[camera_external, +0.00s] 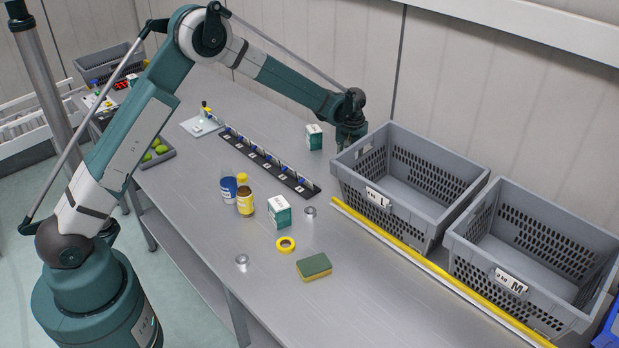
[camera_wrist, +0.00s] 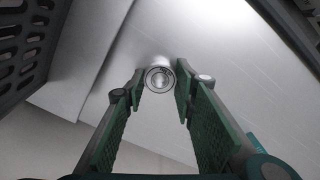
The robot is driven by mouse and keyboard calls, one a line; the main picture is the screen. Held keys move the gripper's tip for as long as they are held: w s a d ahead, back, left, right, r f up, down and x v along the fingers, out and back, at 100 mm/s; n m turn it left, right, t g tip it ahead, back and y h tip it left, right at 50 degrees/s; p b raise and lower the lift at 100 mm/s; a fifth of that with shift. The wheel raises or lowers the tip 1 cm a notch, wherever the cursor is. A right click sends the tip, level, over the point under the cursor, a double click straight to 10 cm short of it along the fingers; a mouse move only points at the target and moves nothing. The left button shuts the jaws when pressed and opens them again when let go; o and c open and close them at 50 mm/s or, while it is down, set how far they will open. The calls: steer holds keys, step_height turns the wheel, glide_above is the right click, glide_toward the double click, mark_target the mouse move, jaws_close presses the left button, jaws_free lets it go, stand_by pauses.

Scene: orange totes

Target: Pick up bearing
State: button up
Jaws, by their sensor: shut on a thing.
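A round silver bearing (camera_wrist: 160,78) sits between the two green-padded fingertips of my gripper (camera_wrist: 158,88) in the wrist view, with its ringed end face towards the camera. My gripper is shut on it. In the external view my gripper (camera_external: 349,138) is at the back of the table, by the left rear corner of the grey tote marked L (camera_external: 367,200). The bearing cannot be made out there. Two other small silver round parts stand on the table, one right of the white-and-green box (camera_external: 310,212) and one near the front edge (camera_external: 242,261).
A second tote, marked M (camera_external: 470,262), stands to the right. A yellow rail (camera_external: 420,262) runs before both totes. A green-white carton (camera_external: 314,137) is just left of my gripper.

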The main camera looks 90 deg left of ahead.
step_height(320, 180, up, 10)
stand_by(0.7)
steer(key=shift+r, duration=0.1)
stand_by(0.7)
step_height(320, 180, up, 5)
steer(key=s+a, duration=1.8)
steer(key=s, duration=0.5)
steer(key=s+a, duration=0.6)
steer(key=s, duration=0.3)
steer(key=shift+s+f, duration=0.2)
steer(key=shift+f, duration=1.05)
steer(key=shift+s+f, duration=0.15)
steer(key=shift+f, duration=1.05)
